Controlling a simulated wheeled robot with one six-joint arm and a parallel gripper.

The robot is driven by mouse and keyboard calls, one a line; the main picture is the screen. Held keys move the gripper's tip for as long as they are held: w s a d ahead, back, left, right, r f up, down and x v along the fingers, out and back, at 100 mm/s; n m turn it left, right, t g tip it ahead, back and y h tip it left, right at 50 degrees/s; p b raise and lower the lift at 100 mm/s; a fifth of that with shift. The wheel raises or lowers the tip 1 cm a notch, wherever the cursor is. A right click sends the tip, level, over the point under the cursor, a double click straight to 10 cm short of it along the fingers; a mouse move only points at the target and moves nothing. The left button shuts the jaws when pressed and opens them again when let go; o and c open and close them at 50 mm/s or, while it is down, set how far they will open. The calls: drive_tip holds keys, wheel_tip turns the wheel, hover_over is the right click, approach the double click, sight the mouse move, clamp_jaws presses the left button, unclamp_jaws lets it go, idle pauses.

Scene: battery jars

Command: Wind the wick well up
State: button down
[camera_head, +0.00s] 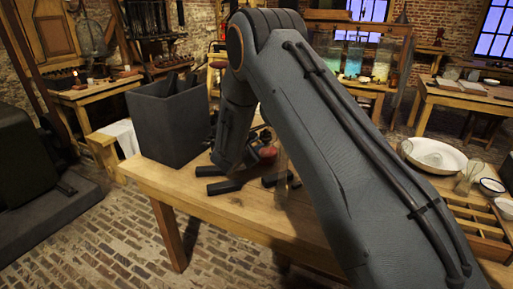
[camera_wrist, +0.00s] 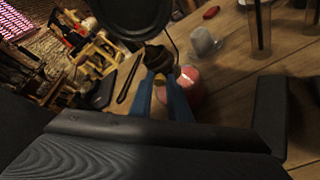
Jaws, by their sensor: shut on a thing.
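A lamp with a red body (camera_wrist: 190,80) stands on the wooden table, and its red part also shows in the head view (camera_head: 267,152), partly behind my arm. A dark brassy part (camera_wrist: 158,58), seemingly the lamp's burner, lies just beyond my fingertips. My gripper (camera_wrist: 163,78) has two blue fingers close together, shut on a small part at the lamp's side, apparently the wick knob. The fingers hide most of that part. The wick itself cannot be made out.
A dark open box (camera_head: 168,120) stands at the table's left end. Dark pieces (camera_head: 224,187) lie near the front edge. A clear glass cylinder (camera_head: 283,165) stands close to the lamp. A grey cup-like thing (camera_wrist: 204,42) and a red piece (camera_wrist: 211,12) lie farther off.

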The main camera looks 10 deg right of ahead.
drive_tip(key=m+b, duration=0.1)
drive_tip(key=b, duration=0.2)
drive_tip(key=m+t+b, duration=0.1)
drive_tip(key=b, duration=0.2)
drive_tip(key=f+m+t+b, duration=0.1)
drive_tip(key=b, duration=0.2)
drive_tip(key=shift+d+m, duration=0.15)
drive_tip(key=shift+m, duration=0.15)
drive_tip(key=m+b, duration=0.1)
drive_tip(key=b, duration=0.3)
drive_tip(key=shift+s+m+t, duration=0.1)
drive_tip(key=shift+m+t, duration=0.3)
drive_tip(key=shift+r+y+b, duration=0.15)
drive_tip(key=shift+y+b, duration=0.15)
drive_tip(key=shift+b, duration=0.15)
drive_tip(key=c, duration=1.7)
unclamp_jaws()
drive_tip(key=shift+o, duration=0.2)
drive_tip(key=v, duration=0.7)
drive_tip(key=shift+s+b, duration=0.35)
drive_tip(key=shift+s, duration=0.05)
